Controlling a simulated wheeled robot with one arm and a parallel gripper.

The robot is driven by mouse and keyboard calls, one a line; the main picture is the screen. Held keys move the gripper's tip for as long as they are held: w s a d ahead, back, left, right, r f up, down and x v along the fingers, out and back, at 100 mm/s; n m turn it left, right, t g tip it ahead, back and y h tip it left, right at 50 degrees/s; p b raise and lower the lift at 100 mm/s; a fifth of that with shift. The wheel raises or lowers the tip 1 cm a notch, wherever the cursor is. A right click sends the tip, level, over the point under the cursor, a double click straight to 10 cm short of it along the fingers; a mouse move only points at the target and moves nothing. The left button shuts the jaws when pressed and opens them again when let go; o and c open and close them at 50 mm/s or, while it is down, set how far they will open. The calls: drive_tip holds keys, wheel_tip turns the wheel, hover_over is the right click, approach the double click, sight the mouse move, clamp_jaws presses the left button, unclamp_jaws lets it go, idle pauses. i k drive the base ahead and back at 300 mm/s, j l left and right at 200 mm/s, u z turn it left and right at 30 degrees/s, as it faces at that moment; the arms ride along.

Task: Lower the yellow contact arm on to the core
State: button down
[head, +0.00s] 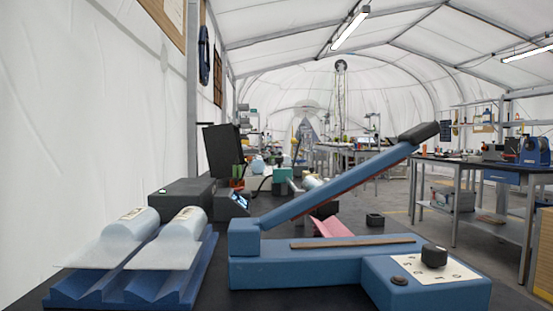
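No yellow contact arm can be made out in the head view, and my gripper is out of frame. A blue hinged arm (335,185) with a black grip is raised at a slant over a blue base (300,268) with a black dial. Two pale wrapped rolls (182,239) lie on a blue grooved cradle (85,291) at the left. Behind the raised arm is a teal device (282,178) with a cream cylinder (312,182) near it, partly hidden. I cannot tell whether that cylinder is the core.
A dark box (187,194), a small lit screen (240,200) and an upright black panel (223,148) stand behind the cradle. A pink sheet (333,227) and a small black open box (375,219) lie behind the blue base. A workbench (480,165) stands at the right.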

sight(293, 141)
drive_tip(key=k+j+u, duration=0.1)
drive_tip(key=k, duration=0.55)
drive_tip(key=u, duration=1.1)
drive_tip(key=l, duration=1.15)
drive_tip(key=k+l, duration=0.15)
drive_tip(key=l, duration=2.2)
drive_tip(key=k, duration=0.05)
